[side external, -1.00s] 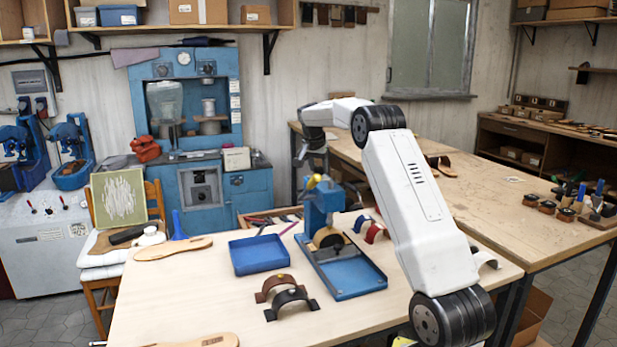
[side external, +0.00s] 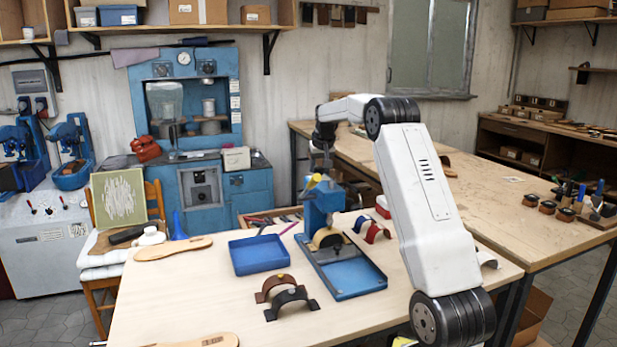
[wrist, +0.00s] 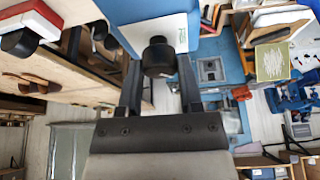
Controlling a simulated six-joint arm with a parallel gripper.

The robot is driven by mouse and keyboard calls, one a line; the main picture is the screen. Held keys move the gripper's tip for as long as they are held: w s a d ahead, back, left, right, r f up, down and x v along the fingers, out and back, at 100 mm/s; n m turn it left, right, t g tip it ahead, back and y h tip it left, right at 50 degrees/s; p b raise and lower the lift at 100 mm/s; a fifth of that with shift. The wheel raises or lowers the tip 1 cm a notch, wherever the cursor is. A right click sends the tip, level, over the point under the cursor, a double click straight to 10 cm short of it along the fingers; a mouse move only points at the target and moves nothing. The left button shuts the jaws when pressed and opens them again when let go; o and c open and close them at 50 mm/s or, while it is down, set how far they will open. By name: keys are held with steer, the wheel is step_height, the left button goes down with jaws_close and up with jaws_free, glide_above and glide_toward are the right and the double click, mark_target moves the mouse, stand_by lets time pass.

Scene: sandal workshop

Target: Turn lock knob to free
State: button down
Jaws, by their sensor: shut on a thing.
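In the wrist view, a round black knob (wrist: 158,50) sticks out from a white-and-blue face of the press (wrist: 182,32). My gripper's two dark fingers (wrist: 159,66) lie on either side of this knob, shut on it. The side view does not show the knob clearly.
A blue tray (side external: 259,254) lies left of the press, whose blue base tray (side external: 345,272) extends forward. Brown and black curved straps (side external: 283,290) lie in front. Red and blue straps (side external: 372,230) lie to the right. The table's front left is mostly clear.

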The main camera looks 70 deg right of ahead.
steer(key=n, duration=0.2)
steer(key=n+t+y, duration=0.1)
steer(key=n, duration=0.2)
steer(key=shift+s+d+n+y, duration=0.1)
steer(key=shift+n+y, duration=0.2)
steer(key=n+y, duration=0.1)
steer(key=n, duration=0.3)
steer(key=shift+d+n+t+y, duration=0.1)
steer(key=shift+n+t+y, duration=0.2)
steer(key=shift+t+y, duration=0.1)
steer(key=shift+c, duration=1.3)
jaws_free()
steer(key=shift+r, duration=0.15)
steer(key=v, duration=0.7)
steer(key=shift+r, duration=0.35)
steer(key=shift+s, duration=0.1)
